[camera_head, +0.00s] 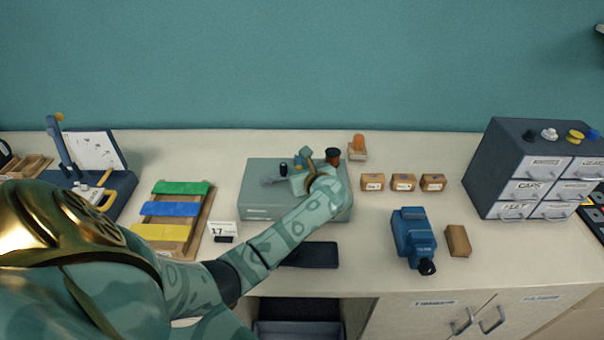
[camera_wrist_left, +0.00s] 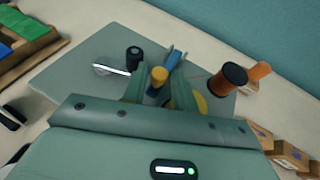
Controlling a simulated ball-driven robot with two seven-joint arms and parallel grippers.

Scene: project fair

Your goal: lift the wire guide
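What I take to be the wire guide is the blue piece with an orange-yellow knob (camera_head: 298,160) on top of a grey-green box (camera_head: 258,197). In the left wrist view, its blue arm (camera_wrist_left: 174,58) stands just beyond my fingers and the round orange-yellow knob (camera_wrist_left: 158,75) shows between them. My left gripper (camera_head: 300,172) reaches over the box from the front right. In the wrist view its two fingers stand apart, one on each side of the knob, and any contact is hard to make out. The fingers hide the lower part of the guide. My right gripper is out of view.
On the box stand a black knob (camera_head: 283,169) and a dark-topped orange-brown spool (camera_head: 333,156), close to the gripper. An orange item (camera_head: 358,143) and several small boxes (camera_head: 403,183) sit to the right. A blue device (camera_head: 413,236) lies nearer the front edge.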

